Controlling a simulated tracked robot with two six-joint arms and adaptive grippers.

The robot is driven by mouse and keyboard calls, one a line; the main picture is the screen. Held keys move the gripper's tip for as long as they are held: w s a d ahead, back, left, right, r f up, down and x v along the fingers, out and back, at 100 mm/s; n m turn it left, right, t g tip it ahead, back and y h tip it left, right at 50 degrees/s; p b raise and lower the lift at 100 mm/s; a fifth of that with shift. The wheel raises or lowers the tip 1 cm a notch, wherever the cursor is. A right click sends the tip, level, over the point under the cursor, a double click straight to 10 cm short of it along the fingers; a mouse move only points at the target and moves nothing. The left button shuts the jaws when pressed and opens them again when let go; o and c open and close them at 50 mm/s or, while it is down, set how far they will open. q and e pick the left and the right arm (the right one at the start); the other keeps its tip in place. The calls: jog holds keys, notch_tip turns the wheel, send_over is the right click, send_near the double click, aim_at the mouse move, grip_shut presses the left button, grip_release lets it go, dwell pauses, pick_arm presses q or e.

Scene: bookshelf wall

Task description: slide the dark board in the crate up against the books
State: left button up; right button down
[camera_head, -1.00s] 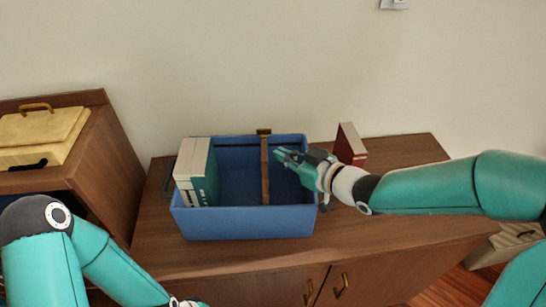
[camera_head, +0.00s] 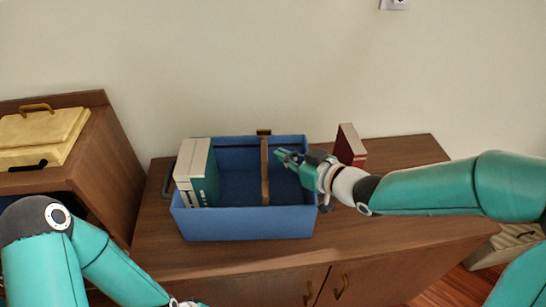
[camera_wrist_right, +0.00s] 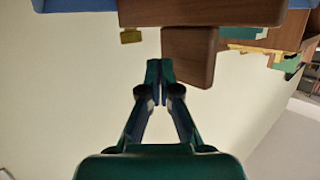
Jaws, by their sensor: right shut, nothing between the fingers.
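The blue crate (camera_head: 247,223) stands on the wooden cabinet. Light-spined books (camera_head: 196,172) stand upright at its left end. The dark brown board (camera_head: 265,172) stands upright in the crate, apart from the books, with a wide gap between them. My right gripper (camera_head: 279,155) is to the right of the board, near its upper part, fingers shut and empty. In the right wrist view the shut fingertips (camera_wrist_right: 159,68) are close to the brown board (camera_wrist_right: 192,55); I cannot tell whether they touch. Of my left arm only links show; its gripper is out of view.
A red book (camera_head: 351,146) stands on the cabinet top (camera_head: 405,157) behind my right wrist.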

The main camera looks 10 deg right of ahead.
dwell(0.4)
jog(key=shift+w+a+b, duration=0.6)
jog(key=shift+a+b, duration=4.4)
jog(key=shift+a, duration=1.65)
jog(key=shift+s+d+b, duration=0.2)
jog(key=shift+d+b, duration=0.3)
jog(key=shift+d, duration=1.5)
jog(key=v, duration=1.2)
jog(key=shift+f, duration=0.15)
